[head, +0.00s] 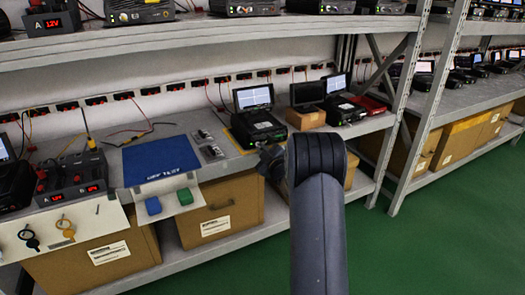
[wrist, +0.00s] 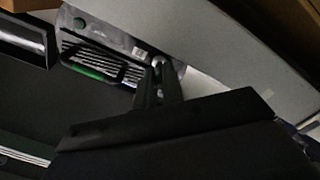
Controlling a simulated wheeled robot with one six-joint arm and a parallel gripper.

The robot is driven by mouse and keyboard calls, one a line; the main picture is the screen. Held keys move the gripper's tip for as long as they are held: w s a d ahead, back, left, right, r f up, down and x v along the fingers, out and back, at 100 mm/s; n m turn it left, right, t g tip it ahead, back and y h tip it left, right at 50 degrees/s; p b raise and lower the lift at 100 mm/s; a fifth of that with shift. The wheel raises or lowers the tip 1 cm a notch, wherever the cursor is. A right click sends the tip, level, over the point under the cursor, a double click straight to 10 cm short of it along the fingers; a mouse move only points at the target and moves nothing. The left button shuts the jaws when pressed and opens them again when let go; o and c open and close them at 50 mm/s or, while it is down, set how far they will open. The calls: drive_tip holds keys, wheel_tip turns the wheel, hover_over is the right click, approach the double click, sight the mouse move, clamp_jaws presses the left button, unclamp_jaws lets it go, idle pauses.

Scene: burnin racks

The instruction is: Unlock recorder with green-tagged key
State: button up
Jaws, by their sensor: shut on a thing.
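The recorder (head: 256,127) is a black unit with a raised lit screen, standing on a yellow mat on the middle shelf. My gripper (head: 270,157) is in front of the recorder's lower right, partly hidden behind my arm. In the wrist view my gripper (wrist: 158,80) has its dark fingers close together at a vented grey and black panel. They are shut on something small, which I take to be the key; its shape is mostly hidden. A dark loop with a green edge (wrist: 92,70) shows left of the fingertips, likely the green tag. I cannot tell whether the key is in the lock.
A key board (head: 45,255) at lower left holds a black-tagged and a yellow-tagged key. Another screened unit (head: 307,95) stands right. Cardboard boxes (head: 235,190) fill the shelf below.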

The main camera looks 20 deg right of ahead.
drive_tip(key=shift+m, duration=0.3)
clamp_jaws()
drive_tip(key=shift+d+f+m+p, duration=0.1)
drive_tip(key=shift+m+p, duration=2.85)
drive_tip(key=shift+m, duration=5.65)
drive_tip(key=shift+o, duration=1.4)
unclamp_jaws()
drive_tip(key=s+p, duration=0.1)
drive_tip(key=s, duration=1)
drive_tip(key=shift+p, duration=0.3)
